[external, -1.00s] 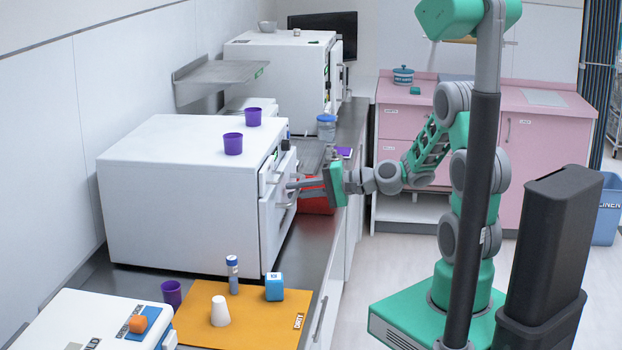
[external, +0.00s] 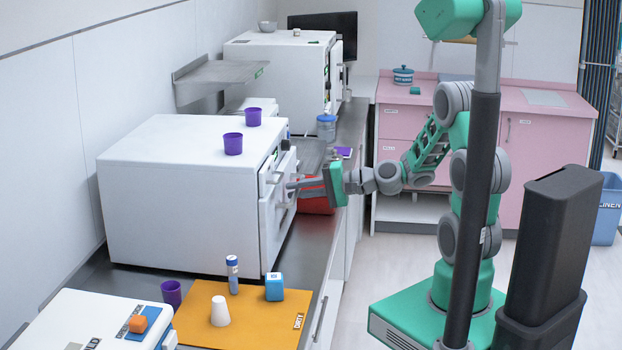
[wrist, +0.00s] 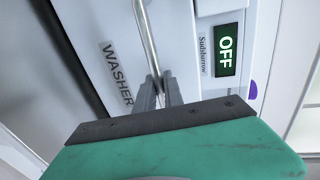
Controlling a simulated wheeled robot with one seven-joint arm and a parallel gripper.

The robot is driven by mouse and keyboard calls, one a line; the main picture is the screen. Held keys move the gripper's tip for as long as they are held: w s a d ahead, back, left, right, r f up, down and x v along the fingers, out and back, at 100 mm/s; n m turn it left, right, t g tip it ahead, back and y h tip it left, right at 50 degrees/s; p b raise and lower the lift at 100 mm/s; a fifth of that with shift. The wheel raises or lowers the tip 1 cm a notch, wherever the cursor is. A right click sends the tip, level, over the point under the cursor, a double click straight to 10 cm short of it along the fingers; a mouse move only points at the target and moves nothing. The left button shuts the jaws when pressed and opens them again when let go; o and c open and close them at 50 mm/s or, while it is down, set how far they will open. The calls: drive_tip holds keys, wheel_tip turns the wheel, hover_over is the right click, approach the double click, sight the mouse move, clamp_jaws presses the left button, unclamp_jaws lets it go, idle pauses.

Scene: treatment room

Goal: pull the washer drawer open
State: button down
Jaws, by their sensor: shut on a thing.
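The washer (external: 185,195) is a large white box on the steel counter, with its front facing right in the external view. In the wrist view its front panel carries a WASHER label (wrist: 117,72) and a silver bar handle (wrist: 148,38). My gripper (wrist: 161,90) is shut on this bar handle, with its fingers on either side of it. In the external view my gripper (external: 290,185) reaches the washer front from the right. I cannot tell from these views whether the drawer stands out from the body. A green display (wrist: 226,50) beside the handle reads OFF.
Two purple cups (external: 233,144) stand on the washer. An orange mat (external: 245,325) in front holds a white cup, a blue-capped tube and a blue cube. A red container (external: 317,205) sits behind my gripper. Floor right of the counter is clear up to my base.

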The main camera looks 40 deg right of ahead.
drive_tip(key=shift+s+d, duration=0.1)
drive_tip(key=f+p+v, duration=0.3)
drive_tip(key=p+v, duration=0.1)
drive_tip(key=v, duration=1)
drive_tip(key=s+d+f+p+v, duration=0.1)
drive_tip(key=f+p+v, duration=0.2)
drive_tip(key=v, duration=1.1)
drive_tip(key=shift+p, duration=1.05)
drive_tip(key=c, duration=1.5)
unclamp_jaws()
drive_tip(key=shift+o, duration=0.2)
drive_tip(key=p+v, duration=0.1)
drive_tip(key=v, duration=0.7)
drive_tip(key=shift+p, duration=0.35)
